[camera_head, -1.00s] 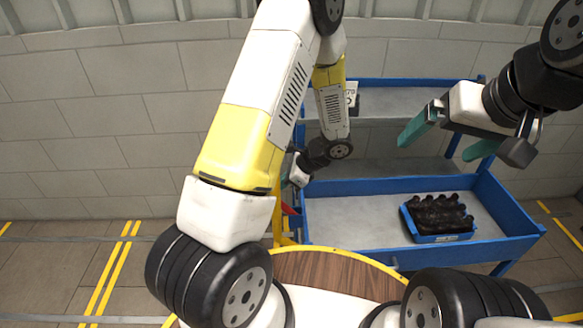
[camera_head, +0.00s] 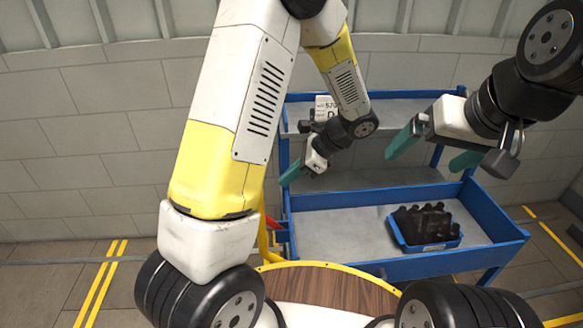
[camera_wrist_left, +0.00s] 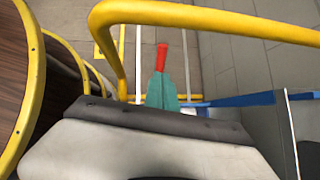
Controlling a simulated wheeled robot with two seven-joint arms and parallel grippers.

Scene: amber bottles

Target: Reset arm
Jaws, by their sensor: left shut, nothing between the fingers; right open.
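My left gripper (camera_head: 291,178) is shut and empty, in the air in front of the blue shelf cart's left side. Its green fingers also show together in the left wrist view (camera_wrist_left: 161,92), with a red part just past their tips. My right gripper (camera_head: 432,153) is open and empty, in the air above the cart's right half. Dark bottles (camera_head: 424,220) stand packed in a small blue crate (camera_head: 432,246), right of my left gripper and below my right gripper.
The blue cart (camera_head: 395,266) has a grey lower tray and an upper shelf (camera_head: 385,112). A round wooden table top with a yellow rim (camera_head: 330,289) is in front. A yellow rail (camera_wrist_left: 210,17) crosses close in the left wrist view.

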